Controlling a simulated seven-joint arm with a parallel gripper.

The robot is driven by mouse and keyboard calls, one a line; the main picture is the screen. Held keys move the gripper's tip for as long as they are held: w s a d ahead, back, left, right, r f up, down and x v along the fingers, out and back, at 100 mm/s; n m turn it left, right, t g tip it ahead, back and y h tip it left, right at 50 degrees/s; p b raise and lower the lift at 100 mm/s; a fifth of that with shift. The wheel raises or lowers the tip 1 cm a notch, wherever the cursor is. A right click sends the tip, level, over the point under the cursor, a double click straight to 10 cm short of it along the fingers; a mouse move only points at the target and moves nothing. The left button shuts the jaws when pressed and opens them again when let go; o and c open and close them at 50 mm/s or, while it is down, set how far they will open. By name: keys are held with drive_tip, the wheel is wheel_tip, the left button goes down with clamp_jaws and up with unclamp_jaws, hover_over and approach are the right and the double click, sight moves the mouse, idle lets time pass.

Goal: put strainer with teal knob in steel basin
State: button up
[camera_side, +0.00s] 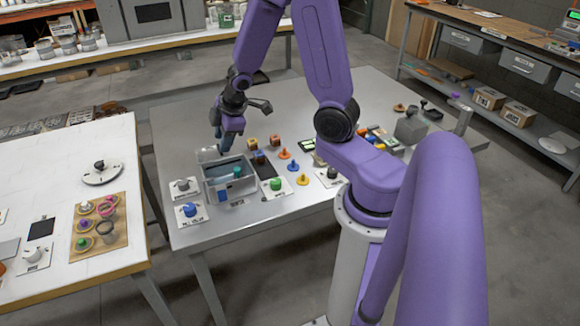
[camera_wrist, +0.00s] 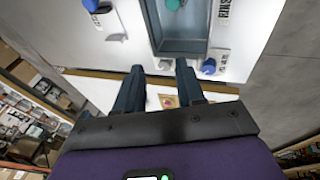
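The steel basin (camera_side: 226,194) is an open grey box on the metal table, below my gripper in the side view. It also shows at the top of the wrist view (camera_wrist: 183,46). A teal knob (camera_side: 237,171) shows inside the basin, and the same knob appears at the top edge of the wrist view (camera_wrist: 173,4). The body of the strainer under it is too small or cut off to make out. My gripper (camera_side: 220,132) is above the basin's far side, apart from it. In the wrist view its fingers (camera_wrist: 158,88) are spread with nothing held between them.
Blue (camera_side: 190,209) and grey (camera_side: 182,184) knobs stand left of the basin. Cubes, a green knob (camera_side: 275,184), and orange and yellow pieces are to its right. A brown board (camera_side: 108,240) with several knobbed pieces lies on the white table at left.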

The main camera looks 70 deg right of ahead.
drive_tip(key=s+a+r+n+g, duration=0.1)
drive_tip(key=s+a+r, duration=0.2)
drive_tip(key=s+a, duration=0.2)
drive_tip(key=s+a+r+n+g, duration=0.1)
drive_tip(key=s+a, duration=0.4)
drive_tip(key=s, duration=0.6)
drive_tip(key=s+a+r+n+g+y, duration=0.1)
drive_tip(key=s+a+r, duration=0.3)
drive_tip(key=s, duration=0.4)
drive_tip(key=shift+a+r+g, duration=0.3)
drive_tip(key=shift+a+g, duration=0.25)
drive_tip(key=shift+g, duration=0.15)
